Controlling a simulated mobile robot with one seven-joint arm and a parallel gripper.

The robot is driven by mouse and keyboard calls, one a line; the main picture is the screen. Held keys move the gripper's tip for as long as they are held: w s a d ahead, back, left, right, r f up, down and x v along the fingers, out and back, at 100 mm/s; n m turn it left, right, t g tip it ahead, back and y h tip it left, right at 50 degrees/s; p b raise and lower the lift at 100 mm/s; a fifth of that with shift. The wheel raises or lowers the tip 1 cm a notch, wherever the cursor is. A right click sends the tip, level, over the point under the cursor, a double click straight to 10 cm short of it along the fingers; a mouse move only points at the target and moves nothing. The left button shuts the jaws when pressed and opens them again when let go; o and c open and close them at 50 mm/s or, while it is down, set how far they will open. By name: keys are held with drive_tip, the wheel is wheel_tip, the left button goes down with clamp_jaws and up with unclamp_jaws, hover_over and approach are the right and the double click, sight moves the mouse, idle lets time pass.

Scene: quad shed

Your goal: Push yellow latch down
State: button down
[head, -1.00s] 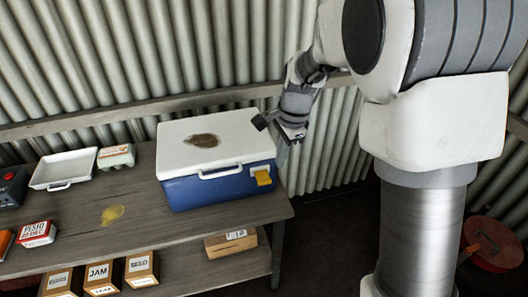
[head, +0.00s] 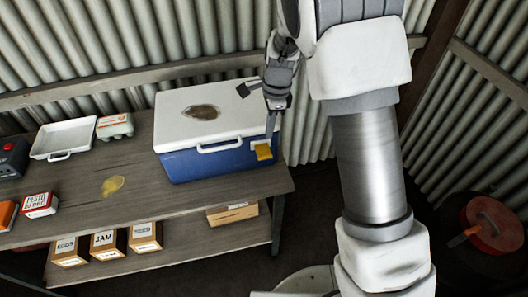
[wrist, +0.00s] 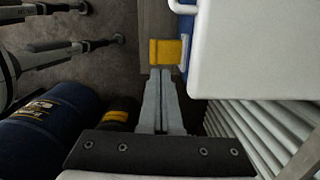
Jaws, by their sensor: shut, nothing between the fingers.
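The yellow latch (head: 264,152) is on the front right of a blue cooler (head: 205,163) with a white lid (head: 222,117). The lid is closed, and a brown stain marks its top. In the wrist view the latch (wrist: 167,52) lies just beyond the fingertips of my gripper (wrist: 160,74). In the head view my gripper (head: 270,138) points down at the cooler's right end, close to the latch. The fingers are shut with nothing between them. I cannot tell whether they touch the latch.
The cooler stands on a grey wooden bench (head: 150,205). A white tray (head: 66,140), an egg carton (head: 115,126) and a pesto box (head: 39,204) stand to its left. Several cardboard boxes are on the lower shelf. The corrugated wall is close behind the cooler.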

drive_tip(key=shift+a+f+b, duration=0.2)
drive_tip(key=shift+f+b, duration=1.2)
drive_tip(key=shift+f, duration=0.35)
drive_tip(key=shift+a+f+b, duration=0.15)
drive_tip(key=shift+f+b, duration=1.25)
drive_tip(key=shift+f, duration=0.3)
drive_tip(key=shift+f+b, duration=0.65)
drive_tip(key=shift+f, duration=0.5)
drive_tip(key=shift+d+r, duration=0.3)
drive_tip(key=shift+w+d+r+p, duration=0.15)
drive_tip(key=shift+d+p, duration=0.15)
drive_tip(key=shift+d, duration=0.3)
drive_tip(key=shift+w+d+r+p, duration=0.15)
drive_tip(key=shift+d+p, duration=0.1)
drive_tip(key=shift+d, duration=0.3)
wheel_tip(320, 180, up, 17)
drive_tip(key=p, duration=0.1)
hover_over(268, 153)
drive_tip(key=w+d, duration=0.1)
drive_tip(key=d, duration=0.3)
drive_tip(key=shift+d+r, duration=0.2)
